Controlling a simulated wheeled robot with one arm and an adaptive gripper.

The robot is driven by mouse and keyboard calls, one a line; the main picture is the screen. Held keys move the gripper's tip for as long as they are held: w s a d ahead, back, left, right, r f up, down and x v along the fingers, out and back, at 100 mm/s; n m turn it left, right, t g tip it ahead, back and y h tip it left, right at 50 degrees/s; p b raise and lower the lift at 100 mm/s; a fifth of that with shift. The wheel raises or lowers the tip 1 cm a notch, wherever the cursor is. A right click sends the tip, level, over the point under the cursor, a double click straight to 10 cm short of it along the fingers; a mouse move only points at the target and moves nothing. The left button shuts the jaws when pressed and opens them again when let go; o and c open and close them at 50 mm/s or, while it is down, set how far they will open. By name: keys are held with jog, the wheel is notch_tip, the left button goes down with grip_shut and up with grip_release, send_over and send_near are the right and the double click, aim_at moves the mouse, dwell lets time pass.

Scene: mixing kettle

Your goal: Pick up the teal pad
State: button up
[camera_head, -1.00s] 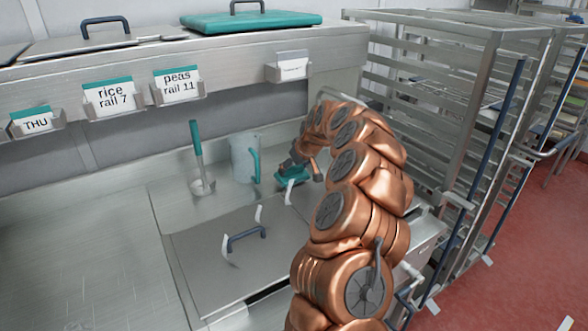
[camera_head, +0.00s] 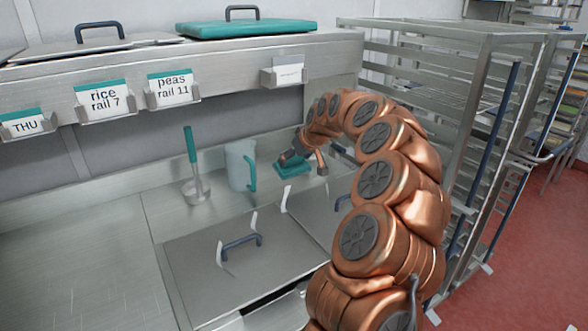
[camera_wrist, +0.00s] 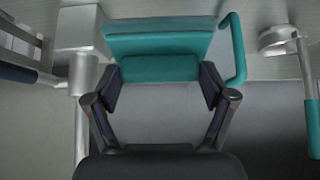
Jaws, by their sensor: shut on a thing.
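The teal pad (camera_head: 291,168) is at the back of the steel counter, just right of the clear jug. In the wrist view the pad (camera_wrist: 160,67) fills the space between the two fingertips. My gripper (camera_head: 304,164) is shut on it, with one dark finger (camera_wrist: 160,84) against each side. The pad looks a little above the counter, but the gap beneath it is hard to see. My gripper hides part of the pad in the head view.
The jug (camera_head: 238,165) with a teal handle and a teal-handled ladle (camera_head: 191,150) stand left of the pad. A steel lid (camera_head: 215,275) with a blue handle lies in front. A shelf (camera_head: 215,75) overhangs behind; a wire rack (camera_head: 430,110) stands right.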

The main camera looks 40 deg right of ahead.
aim_at(298, 173)
jog(key=r, duration=0.1)
jog(key=s+r, duration=0.1)
jog(key=shift+r, duration=0.35)
jog(key=shift+s+b, duration=0.25)
jog(key=shift+b, duration=0.1)
jog(key=s+a+r+g+b, duration=0.1)
jog(key=s+r+g+b, duration=0.1)
jog(key=s, duration=1.8)
jog(key=shift+s+a+g+b, duration=0.25)
jog(key=shift+g+b, duration=0.55)
jog(key=shift+b, duration=0.45)
jog(key=shift+r, duration=0.1)
